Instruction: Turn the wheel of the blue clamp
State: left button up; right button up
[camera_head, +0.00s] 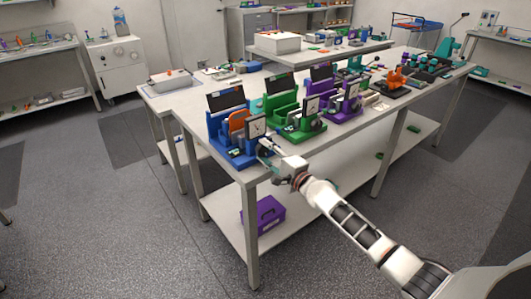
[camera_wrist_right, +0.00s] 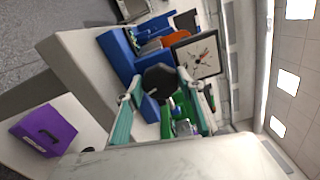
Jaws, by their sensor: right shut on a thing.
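The blue clamp (camera_head: 226,147) stands at the near left corner of the white table, with a dark panel, an orange part and a square white dial. In the right wrist view the blue clamp (camera_wrist_right: 119,55) appears tilted, with its dial (camera_wrist_right: 199,56) behind the wheel. The wheel (camera_wrist_right: 159,83) is a dark many-sided knob in front of the blue body. My right gripper (camera_head: 267,147) reaches the front of the clamp. In the right wrist view its teal-sided fingers (camera_wrist_right: 157,92) are shut on the wheel, one on each side. My left gripper is not in view.
A green clamp (camera_head: 283,110) and a purple clamp (camera_head: 349,109) stand to the right of the blue one. A purple box (camera_head: 264,215) sits on the lower shelf. An orange device (camera_head: 393,83) is farther along the table. The floor left of the table is clear.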

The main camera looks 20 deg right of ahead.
jog(key=o, duration=1.1)
jog(key=shift+s+d+f, duration=0.1)
jog(key=shift+s, duration=0.55)
jog(key=v, duration=1)
jog(key=shift+s+d, duration=0.25)
jog(key=shift+s, duration=0.05)
